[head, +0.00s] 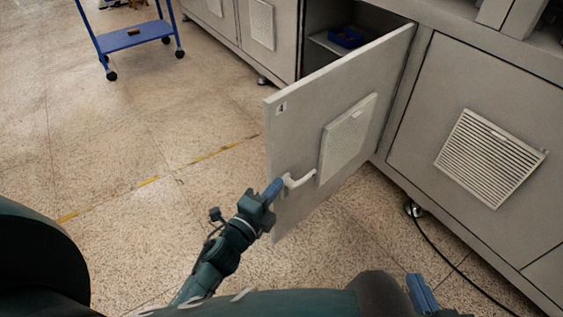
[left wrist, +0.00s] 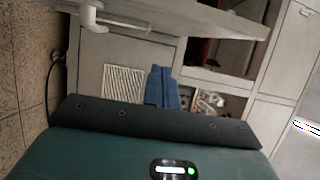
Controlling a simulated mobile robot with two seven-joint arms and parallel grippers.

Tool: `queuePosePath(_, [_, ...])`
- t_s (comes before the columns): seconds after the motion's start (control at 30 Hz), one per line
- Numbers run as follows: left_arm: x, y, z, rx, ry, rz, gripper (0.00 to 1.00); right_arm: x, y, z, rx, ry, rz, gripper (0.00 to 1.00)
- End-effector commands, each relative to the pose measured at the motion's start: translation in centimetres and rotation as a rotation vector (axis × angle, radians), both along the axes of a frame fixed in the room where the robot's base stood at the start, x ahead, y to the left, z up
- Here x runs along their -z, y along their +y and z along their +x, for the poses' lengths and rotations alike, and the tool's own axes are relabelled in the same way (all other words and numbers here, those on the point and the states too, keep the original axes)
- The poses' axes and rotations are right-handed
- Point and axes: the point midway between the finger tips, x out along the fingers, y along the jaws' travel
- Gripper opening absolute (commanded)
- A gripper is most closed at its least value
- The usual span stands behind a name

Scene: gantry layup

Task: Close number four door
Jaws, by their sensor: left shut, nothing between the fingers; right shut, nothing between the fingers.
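A grey cabinet door (head: 308,120) stands swung open toward me. It has a small label (head: 281,108) at its upper left, too small to read surely, a square vent and a white handle (head: 298,180). My left gripper (head: 274,188) is shut and empty, right at the handle's left end by the door's free edge; I cannot tell if they touch. In the left wrist view, the shut blue fingers (left wrist: 160,85) show below the door panel (left wrist: 190,16), with the handle (left wrist: 93,18) at the upper left. My right gripper (head: 421,295) is shut and empty at the bottom edge, partly cut off.
The open cabinet compartment (head: 322,20) holds a blue bin (head: 346,37) on a shelf. A closed panel with a slatted vent (head: 489,158) is to the right. A black cable (head: 450,262) lies on the floor. A blue cart (head: 132,38) stands at upper left. The floor left of the door is clear.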

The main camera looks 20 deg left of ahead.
Motion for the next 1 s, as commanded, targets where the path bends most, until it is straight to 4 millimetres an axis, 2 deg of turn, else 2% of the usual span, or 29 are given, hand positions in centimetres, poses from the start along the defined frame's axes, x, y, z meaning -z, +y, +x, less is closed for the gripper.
queuePosePath(0.2, [-0.1, -1.1, 4.7, 0.001, -0.002, -0.003, 0.0, 0.4, 0.1, 0.1, -0.005, 0.001, -0.006, 0.0])
queuePosePath(0.4, [-0.1, -1.9, 8.4, 0.0, 0.0, -0.001, 0.0, 0.8, 0.3, 0.2, -0.013, 0.003, -0.016, 0.0])
queuePosePath(0.5, [-0.1, -0.1, 9.0, 0.0, 0.002, 0.0, 0.0, 0.6, 0.3, 0.1, -0.012, 0.003, -0.015, 0.0])
queuePosePath(0.63, [0.0, 1.0, 9.5, 0.001, 0.002, -0.001, 0.0, 0.6, 0.3, 0.1, -0.011, 0.002, -0.014, 0.0])
queuePosePath(1.0, [0.0, 1.5, 9.8, 0.001, 0.002, -0.006, 0.0, 0.6, 0.2, 0.1, -0.011, 0.003, -0.012, 0.0])
